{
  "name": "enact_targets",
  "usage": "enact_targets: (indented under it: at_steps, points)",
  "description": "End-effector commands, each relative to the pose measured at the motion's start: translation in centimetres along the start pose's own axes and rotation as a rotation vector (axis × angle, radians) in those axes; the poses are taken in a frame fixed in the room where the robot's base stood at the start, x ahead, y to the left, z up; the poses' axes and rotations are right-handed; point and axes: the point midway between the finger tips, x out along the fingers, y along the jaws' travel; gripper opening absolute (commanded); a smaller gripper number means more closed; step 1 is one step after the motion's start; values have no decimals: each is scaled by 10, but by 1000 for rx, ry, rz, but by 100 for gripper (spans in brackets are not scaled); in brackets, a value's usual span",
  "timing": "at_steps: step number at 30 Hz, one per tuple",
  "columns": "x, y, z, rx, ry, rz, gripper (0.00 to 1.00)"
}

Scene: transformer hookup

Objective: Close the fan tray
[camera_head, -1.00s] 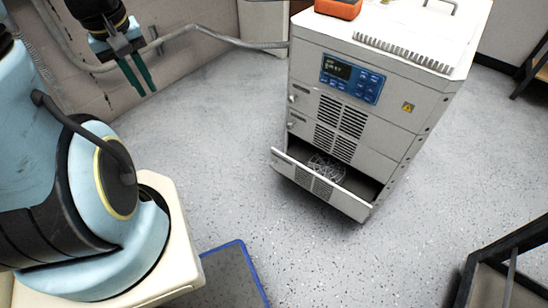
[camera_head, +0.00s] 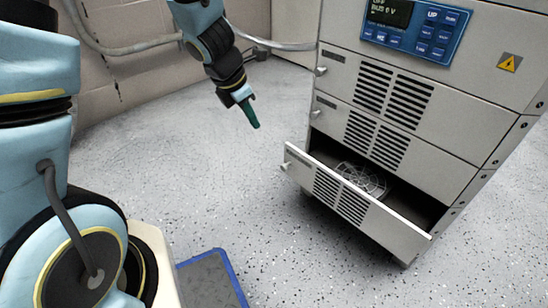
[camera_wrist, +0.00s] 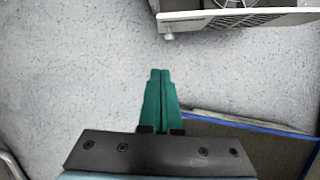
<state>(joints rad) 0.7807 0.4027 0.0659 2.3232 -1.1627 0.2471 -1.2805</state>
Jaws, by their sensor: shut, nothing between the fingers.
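The fan tray (camera_head: 352,200) is the lowest drawer of the grey cabinet. It stands pulled out, with a round fan grille (camera_head: 362,180) inside. It has a slotted front and a small knob (camera_head: 285,166) at its left end. In the wrist view the tray front (camera_wrist: 245,20) shows at the upper right, with its knob (camera_wrist: 169,36). My gripper (camera_head: 256,125) has green fingers, closed together and empty. It is to the left of the tray and apart from it, pointing down. In the wrist view the gripper tips (camera_wrist: 160,72) point at bare floor below the knob.
The grey cabinet (camera_head: 480,120) has two closed drawers above the tray and a blue control panel (camera_head: 415,28). A blue-edged mat (camera_head: 212,280) lies on the floor at the front. A pipe (camera_head: 140,42) runs along the back wall. Floor left of the tray is clear.

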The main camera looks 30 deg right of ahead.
Motion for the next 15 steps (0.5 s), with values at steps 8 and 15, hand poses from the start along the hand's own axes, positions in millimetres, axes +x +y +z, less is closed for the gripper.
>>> enact_targets:
  at_steps: [8, 15]
  points:
    - [45, -13, 5, -158, -9, -3, 0]
    - [79, -14, 4, -159, -7, -4, 0]
